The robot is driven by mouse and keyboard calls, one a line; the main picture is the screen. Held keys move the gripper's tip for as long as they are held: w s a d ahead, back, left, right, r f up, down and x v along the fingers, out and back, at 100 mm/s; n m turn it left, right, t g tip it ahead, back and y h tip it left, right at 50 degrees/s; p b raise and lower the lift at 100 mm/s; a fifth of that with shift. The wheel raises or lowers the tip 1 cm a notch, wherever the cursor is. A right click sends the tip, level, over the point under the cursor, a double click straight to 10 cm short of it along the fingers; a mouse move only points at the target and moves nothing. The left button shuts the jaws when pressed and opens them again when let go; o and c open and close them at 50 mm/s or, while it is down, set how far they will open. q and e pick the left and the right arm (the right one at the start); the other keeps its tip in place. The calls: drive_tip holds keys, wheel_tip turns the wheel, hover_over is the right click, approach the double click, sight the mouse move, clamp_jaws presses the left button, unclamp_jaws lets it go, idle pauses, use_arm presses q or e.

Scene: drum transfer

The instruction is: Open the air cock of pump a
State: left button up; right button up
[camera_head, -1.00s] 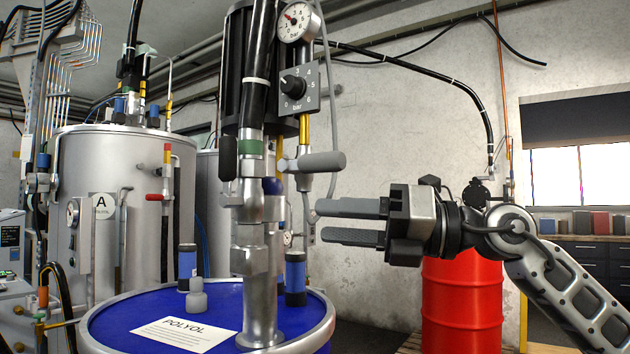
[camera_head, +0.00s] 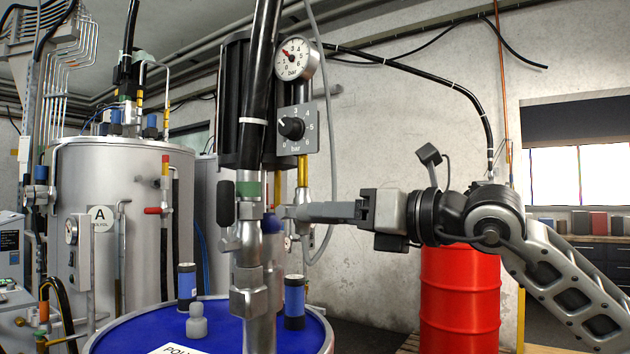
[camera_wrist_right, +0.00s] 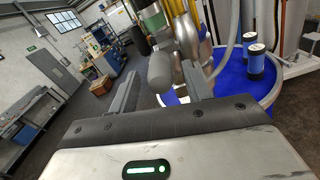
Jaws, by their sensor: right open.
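Pump a (camera_head: 232,95) stands in the blue polyol drum (camera_head: 235,325), with a pressure gauge (camera_head: 297,58) and a regulator knob (camera_head: 291,128) on its air line. The air cock sits below the regulator; its metal body (camera_head: 301,195) shows, but its handle is hidden behind my right gripper (camera_head: 312,212) in the head view. In the right wrist view the grey cock handle (camera_wrist_right: 161,72) points toward the camera, between the two open fingers of my right gripper (camera_wrist_right: 157,84). I cannot tell whether either finger touches it. My left gripper is not in view.
A red drum (camera_head: 461,300) stands behind my right arm. A steel tank marked A (camera_head: 125,170) with pipes is at the left. A grey hose (camera_head: 332,130) hangs close to the cock. Blue-banded cylinders (camera_head: 294,300) stand on the drum lid.

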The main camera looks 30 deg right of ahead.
drive_tip(key=shift+p+x, duration=0.75)
drive_tip(key=shift+x, duration=1.3)
